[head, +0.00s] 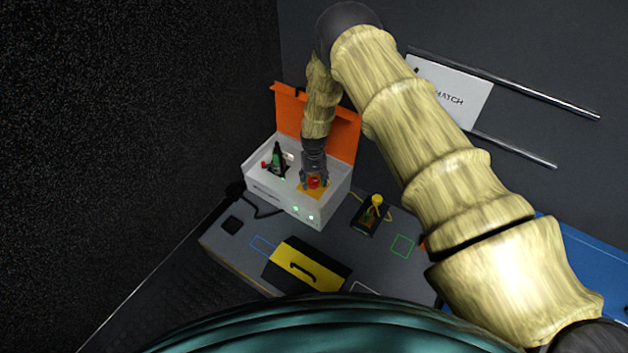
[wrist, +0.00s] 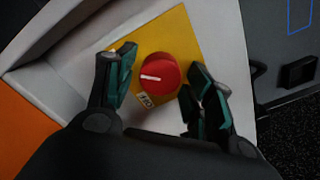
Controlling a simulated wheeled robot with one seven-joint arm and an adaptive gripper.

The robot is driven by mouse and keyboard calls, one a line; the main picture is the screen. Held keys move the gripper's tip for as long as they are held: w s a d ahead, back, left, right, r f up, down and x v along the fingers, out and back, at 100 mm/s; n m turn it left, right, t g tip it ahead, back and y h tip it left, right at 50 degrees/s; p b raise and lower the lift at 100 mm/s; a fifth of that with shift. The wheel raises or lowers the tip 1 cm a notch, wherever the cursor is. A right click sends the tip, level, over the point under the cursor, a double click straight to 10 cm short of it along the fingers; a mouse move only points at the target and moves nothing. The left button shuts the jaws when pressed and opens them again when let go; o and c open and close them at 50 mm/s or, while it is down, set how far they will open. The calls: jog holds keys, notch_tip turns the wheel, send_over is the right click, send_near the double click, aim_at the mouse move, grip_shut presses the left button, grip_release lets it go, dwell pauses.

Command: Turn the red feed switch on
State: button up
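The red feed switch (wrist: 157,75) is a round red knob with a white line, on a yellow plate (wrist: 181,35). In the wrist view the white line lies roughly level across the picture. My gripper (wrist: 162,74) is open, one finger left and one right of the knob, with visible gaps on both sides. In the head view my gripper (head: 314,181) reaches down over the red knob and partly hides it. The plate sits inside a white box (head: 262,186) with a raised orange lid (head: 346,134).
A black-and-green part (head: 277,160) stands in the box's left half. Green lights (head: 296,208) glow on its front. A yellow-and-black case (head: 305,265) lies in front, and a dark block with a yellow-topped piece (head: 372,213) stands right. The raised lid is close behind my arm.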

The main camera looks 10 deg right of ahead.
aim_at(314, 181)
dwell(0.3)
notch_tip(314, 181, up, 12)
dwell(0.7)
jog(key=shift+d, duration=0.1)
